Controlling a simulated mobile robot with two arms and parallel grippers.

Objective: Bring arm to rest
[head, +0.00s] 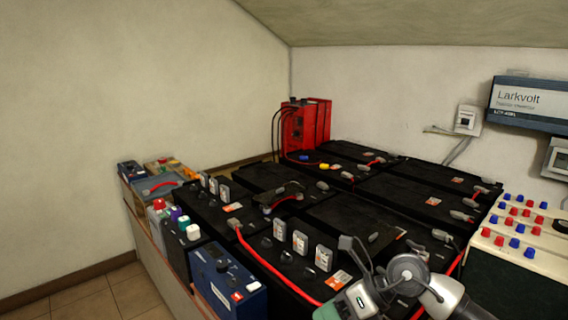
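One arm of mine comes in at the bottom right, with a round grey joint and a pale, green-edged wrist part. I take it to be my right arm. Its gripper (362,262) shows as dark grey pieces over the near right batteries. I cannot make out the fingertips well enough to tell open from shut, and I see nothing clearly held. Whether it touches the batteries below is unclear. My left gripper is not in view.
Large black batteries (345,219) with terminals and red cables fill the bench. A blue battery (228,283) stands at the near left, a red unit (305,124) at the back. A white panel with knobs (521,240) is right. Tiled floor (95,306) is clear.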

